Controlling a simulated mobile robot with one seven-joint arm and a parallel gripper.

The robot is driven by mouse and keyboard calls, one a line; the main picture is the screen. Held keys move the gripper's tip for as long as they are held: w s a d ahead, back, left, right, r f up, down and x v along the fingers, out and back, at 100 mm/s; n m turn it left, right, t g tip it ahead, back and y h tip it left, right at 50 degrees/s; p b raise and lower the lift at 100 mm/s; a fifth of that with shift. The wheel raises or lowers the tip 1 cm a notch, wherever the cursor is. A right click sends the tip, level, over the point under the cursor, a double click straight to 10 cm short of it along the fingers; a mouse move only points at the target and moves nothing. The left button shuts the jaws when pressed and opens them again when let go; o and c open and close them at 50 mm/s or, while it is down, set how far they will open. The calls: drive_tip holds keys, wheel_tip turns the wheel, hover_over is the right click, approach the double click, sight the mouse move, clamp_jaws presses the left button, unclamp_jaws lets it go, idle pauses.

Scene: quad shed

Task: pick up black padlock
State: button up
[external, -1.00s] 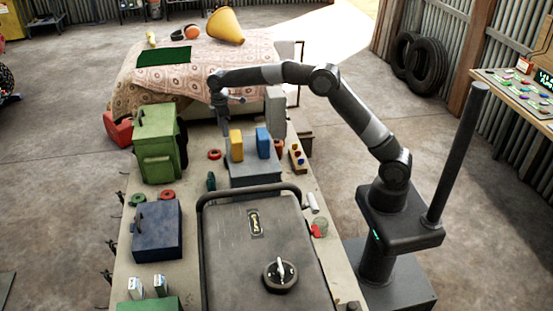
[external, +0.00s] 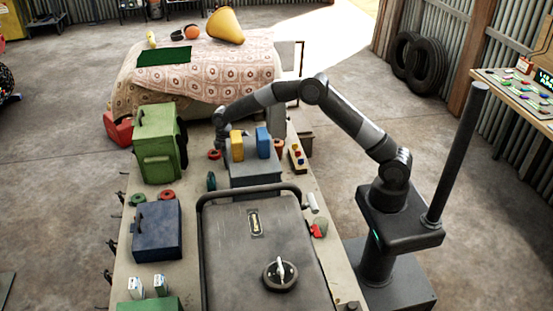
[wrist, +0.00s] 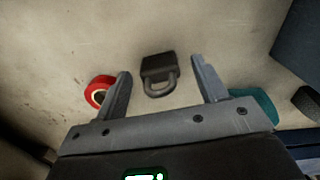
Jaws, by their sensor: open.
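The black padlock (wrist: 158,66) lies flat on the pale bench top in the wrist view, with its shackle towards my gripper. My gripper (wrist: 161,70) is open, one finger on each side of the padlock in the picture. No contact shows, and the height left above the bench is hard to tell. In the external view my gripper (external: 220,146) points down at the far part of the bench, left of the yellow block. I cannot make out the padlock in that view.
A red ring (wrist: 97,92) lies just left of the left finger, and a teal object (wrist: 256,104) is beside the right finger.

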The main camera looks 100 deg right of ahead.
drive_tip(key=shift+f, duration=0.85)
drive_tip(key=c, duration=1.1)
drive_tip(key=shift+r, duration=0.15)
drive_tip(key=shift+c, duration=0.2)
